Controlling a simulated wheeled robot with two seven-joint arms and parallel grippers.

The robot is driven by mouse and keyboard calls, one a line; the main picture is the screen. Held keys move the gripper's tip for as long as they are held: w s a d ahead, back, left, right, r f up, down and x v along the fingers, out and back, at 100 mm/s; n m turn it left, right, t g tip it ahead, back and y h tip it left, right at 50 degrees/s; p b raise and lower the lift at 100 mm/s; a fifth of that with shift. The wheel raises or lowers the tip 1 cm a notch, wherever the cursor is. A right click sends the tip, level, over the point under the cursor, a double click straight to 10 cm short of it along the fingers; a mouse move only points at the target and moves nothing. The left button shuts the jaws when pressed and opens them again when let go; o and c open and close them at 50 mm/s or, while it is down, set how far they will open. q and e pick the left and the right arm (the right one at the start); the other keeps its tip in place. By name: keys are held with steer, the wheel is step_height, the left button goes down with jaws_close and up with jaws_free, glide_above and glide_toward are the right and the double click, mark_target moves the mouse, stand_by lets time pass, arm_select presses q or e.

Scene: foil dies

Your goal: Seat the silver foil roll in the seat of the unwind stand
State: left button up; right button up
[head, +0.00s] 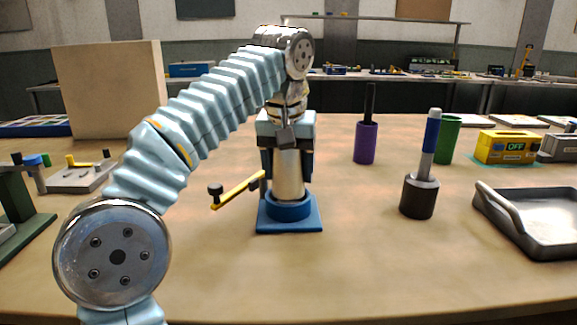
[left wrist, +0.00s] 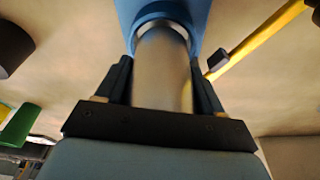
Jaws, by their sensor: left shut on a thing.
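The silver foil roll (head: 289,176) stands upright, its lower end at the round blue seat (head: 290,209) of the unwind stand (head: 306,226). My left gripper (head: 287,166) is shut on the roll from above, with a dark finger on either side. In the left wrist view the roll (left wrist: 163,75) runs between the fingers (left wrist: 160,88) into the blue ring of the seat (left wrist: 165,16). How deep the end sits is hidden by the ring wall. A yellow lever (head: 236,191) with a black knob sticks out left of the stand. My right gripper is not in view.
Right of the stand are a purple roll (head: 366,143) with a dark rod, a dark cylinder (head: 419,197) with a blue-topped rod, a green cylinder (head: 447,138), a yellow "OFF" box (head: 506,147) and a grey tray (head: 541,246). The front table is clear.

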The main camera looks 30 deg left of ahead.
arm_select(q)
steer(key=shift+p, duration=0.55)
stand_by(1.0)
steer(key=shift+s+b+x, duration=0.25)
steer(key=shift+b+x, duration=0.7)
steer(key=shift+x, duration=0.3)
steer(key=o, duration=1.4)
steer(key=shift+d, duration=0.1)
steer(key=p+v, duration=0.2)
steer(key=v, duration=0.4)
steer(key=shift+d+r+p, duration=0.1)
steer(key=shift+r+p, duration=0.15)
steer(key=shift+p, duration=0.15)
steer(key=shift+s+r, duration=0.15)
steer(key=shift+r, duration=0.3)
steer(key=shift+d, duration=0.1)
